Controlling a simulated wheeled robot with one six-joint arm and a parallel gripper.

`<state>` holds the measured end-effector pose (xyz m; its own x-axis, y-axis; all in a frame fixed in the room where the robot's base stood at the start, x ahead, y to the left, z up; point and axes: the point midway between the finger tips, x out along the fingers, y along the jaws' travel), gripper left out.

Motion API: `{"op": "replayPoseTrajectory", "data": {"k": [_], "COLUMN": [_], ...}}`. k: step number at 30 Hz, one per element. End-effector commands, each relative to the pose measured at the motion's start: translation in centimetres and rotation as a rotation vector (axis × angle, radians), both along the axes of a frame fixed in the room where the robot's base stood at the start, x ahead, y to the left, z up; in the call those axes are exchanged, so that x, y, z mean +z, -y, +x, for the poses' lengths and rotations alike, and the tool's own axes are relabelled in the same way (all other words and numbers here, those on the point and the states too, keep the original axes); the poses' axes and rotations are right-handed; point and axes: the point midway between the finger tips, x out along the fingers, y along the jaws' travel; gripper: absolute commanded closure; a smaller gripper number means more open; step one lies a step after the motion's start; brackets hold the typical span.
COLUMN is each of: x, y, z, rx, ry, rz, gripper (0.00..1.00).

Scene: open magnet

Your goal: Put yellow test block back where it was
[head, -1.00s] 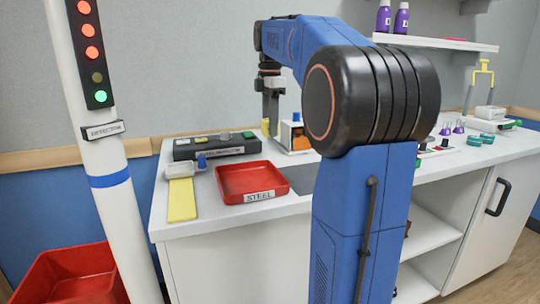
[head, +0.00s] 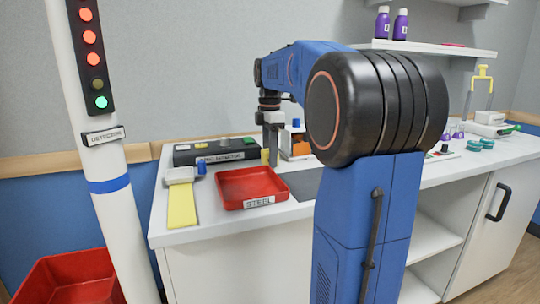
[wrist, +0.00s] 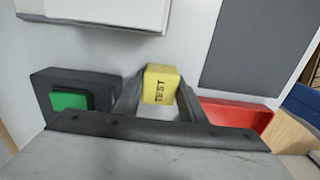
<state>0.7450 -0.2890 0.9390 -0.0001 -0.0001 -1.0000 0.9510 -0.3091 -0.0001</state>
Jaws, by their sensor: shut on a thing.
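The yellow test block (wrist: 160,84), marked TEST, is between the two fingers of my gripper (wrist: 160,98) in the wrist view. The gripper is shut on it. In the head view my gripper (head: 270,158) points down with the yellow block (head: 265,156) at its tip, low over the counter, behind the red tray and right of the black box. I cannot tell whether the block touches the counter.
The red STEEL tray (head: 222,198) lies in front of my gripper. A grey mat (head: 306,186) lies to the right, with a white-and-orange object (head: 300,147) behind.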

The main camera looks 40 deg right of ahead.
Motion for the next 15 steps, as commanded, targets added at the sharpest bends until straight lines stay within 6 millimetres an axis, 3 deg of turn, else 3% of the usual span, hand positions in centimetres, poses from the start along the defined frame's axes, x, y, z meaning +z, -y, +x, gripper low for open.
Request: {"op": "replayPoseTrajectory", "data": {"k": [3,4,6,15], "x": [-0.27,-0.25,-0.23,-0.11], "y": [0.00,0.00,0.00,0.00], "z": [0.00,0.01,0.01,0.01], "rx": [0.000,0.000,0.000,0.000], "ry": [0.000,0.000,0.000,0.000], "rz": [0.000,0.000,0.000,0.000], "gripper": [0.88,0.56,0.44,0.44]}}
